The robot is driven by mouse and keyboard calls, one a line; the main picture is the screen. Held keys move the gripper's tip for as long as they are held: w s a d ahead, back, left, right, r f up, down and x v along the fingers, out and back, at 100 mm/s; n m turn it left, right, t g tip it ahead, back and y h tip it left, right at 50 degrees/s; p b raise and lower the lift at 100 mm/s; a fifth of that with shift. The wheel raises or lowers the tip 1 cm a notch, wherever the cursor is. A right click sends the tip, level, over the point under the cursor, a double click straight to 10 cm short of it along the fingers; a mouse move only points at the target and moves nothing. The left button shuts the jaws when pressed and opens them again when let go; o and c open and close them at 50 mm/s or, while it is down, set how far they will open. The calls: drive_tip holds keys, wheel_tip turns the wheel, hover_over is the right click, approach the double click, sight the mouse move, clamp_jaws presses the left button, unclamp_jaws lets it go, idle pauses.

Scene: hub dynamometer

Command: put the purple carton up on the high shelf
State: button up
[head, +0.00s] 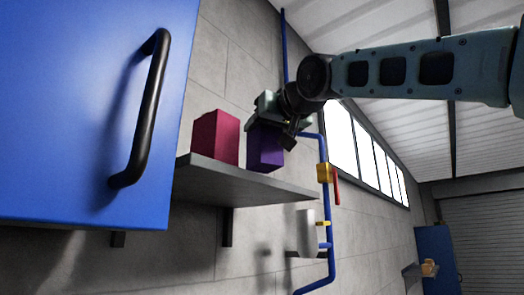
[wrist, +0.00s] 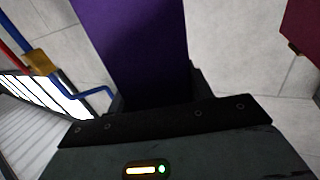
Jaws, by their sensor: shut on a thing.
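The purple carton (head: 264,150) is upright at the high shelf (head: 240,183), right of a crimson carton. Its lower edge appears at the shelf's top surface; I cannot tell whether it touches. My gripper (head: 268,122) is shut on the carton's upper part, reaching in from the right. In the wrist view the purple carton (wrist: 135,45) fills the upper middle, in front of my gripper (wrist: 155,105). The fingertips are mostly hidden there.
A crimson carton (head: 215,138) stands on the shelf, left of the purple one with a small gap. A blue cabinet door (head: 70,100) with a black handle (head: 147,105) is close at left. A blue pipe (head: 325,160) with a yellow valve (head: 324,173) runs right of the shelf.

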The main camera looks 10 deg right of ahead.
sight(265, 168)
drive_tip(key=shift+f, duration=2)
drive_tip(key=shift+f, duration=0.1)
drive_tip(key=shift+f+b, duration=0.1)
drive_tip(key=shift+b, duration=0.25)
drive_tip(key=o, duration=1.1)
drive_tip(key=shift+r, duration=0.25)
drive_tip(key=shift+b+v, duration=3.1)
drive_tip(key=shift+v, duration=2.95)
